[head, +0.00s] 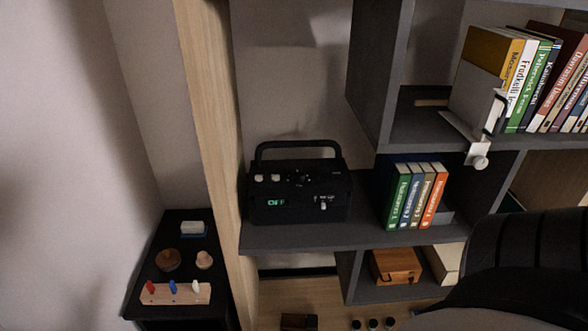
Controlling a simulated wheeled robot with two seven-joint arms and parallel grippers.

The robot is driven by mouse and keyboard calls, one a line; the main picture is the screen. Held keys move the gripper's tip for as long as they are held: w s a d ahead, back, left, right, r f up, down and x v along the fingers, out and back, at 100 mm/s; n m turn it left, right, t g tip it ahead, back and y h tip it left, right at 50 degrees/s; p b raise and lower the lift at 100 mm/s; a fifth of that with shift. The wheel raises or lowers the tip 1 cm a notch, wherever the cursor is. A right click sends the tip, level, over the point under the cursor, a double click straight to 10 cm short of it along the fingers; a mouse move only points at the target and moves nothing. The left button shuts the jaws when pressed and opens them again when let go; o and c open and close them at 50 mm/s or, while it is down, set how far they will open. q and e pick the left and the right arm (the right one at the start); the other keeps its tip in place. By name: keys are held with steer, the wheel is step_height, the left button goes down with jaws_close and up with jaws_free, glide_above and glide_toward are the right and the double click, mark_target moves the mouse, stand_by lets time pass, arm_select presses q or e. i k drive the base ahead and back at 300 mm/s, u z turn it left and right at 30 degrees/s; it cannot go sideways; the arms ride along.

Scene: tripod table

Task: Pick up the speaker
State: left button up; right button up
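The speaker appears to be a black box-shaped device (298,211) with a raised carrying handle on top. It stands upright on the grey middle shelf (330,238), left of a row of books. Its front has a small display with green lettering that seems to read OFF, and a few knobs. Light-coloured buttons or knobs show on its top. Nothing is touching it. Neither of my grippers is in view.
Several upright books (414,195) stand right of the speaker. A wooden post (213,140) rises at its left. A black side table (150,268) holds small objects. A white clamp-like fixture (478,160) sits on the upper shelf edge. A large dark curved form (530,255) fills the lower right.

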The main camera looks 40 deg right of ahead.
mark_target(285, 201)
steer(key=z, duration=0.85)
steer(key=i, duration=0.85)
steer(key=z, duration=0.55)
